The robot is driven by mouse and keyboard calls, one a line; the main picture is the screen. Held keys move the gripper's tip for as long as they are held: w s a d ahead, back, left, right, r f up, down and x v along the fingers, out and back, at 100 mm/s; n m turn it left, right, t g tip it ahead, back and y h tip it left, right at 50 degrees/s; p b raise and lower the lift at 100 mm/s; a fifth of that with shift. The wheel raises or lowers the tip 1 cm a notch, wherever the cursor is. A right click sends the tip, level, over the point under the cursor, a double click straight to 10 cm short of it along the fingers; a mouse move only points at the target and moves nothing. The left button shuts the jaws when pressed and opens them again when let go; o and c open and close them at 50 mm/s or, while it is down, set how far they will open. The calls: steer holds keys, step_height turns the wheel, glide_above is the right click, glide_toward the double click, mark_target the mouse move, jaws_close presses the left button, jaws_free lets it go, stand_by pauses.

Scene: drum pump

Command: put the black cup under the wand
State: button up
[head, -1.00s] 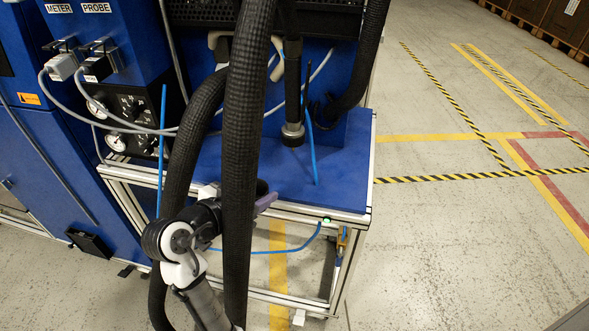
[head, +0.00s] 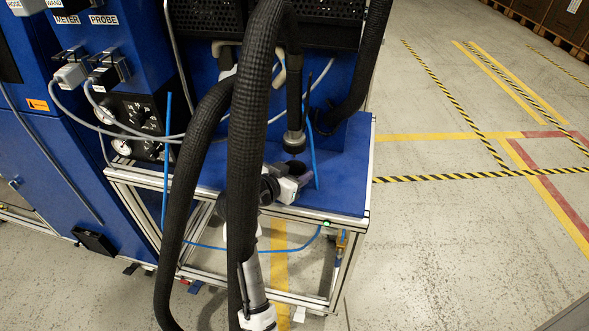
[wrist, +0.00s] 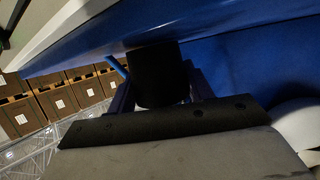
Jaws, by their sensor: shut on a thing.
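The black cup (wrist: 155,72) sits between the two fingers of my gripper (wrist: 158,88) in the wrist view. My gripper is shut on it. In the head view my gripper (head: 299,173) is over the blue tabletop, and the dark cup (head: 292,167) shows only partly beside its purple fingers. The wand (head: 293,135) is a black vertical tube with a grey band near its lower end. It hangs just above the cup in the picture. I cannot tell whether the cup is directly beneath it or touching the table.
Thick black hoses (head: 246,150) hang in front of my arm and hide part of it. A thin blue tube (head: 312,150) stands right of the wand. The blue tabletop (head: 345,165) is clear at the right. The blue cabinet (head: 60,180) stands at the left.

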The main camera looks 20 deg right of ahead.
steer(key=shift+f+b, duration=0.2)
steer(key=shift+b, duration=0.1)
steer(key=o, duration=1)
steer(key=shift+r, duration=0.1)
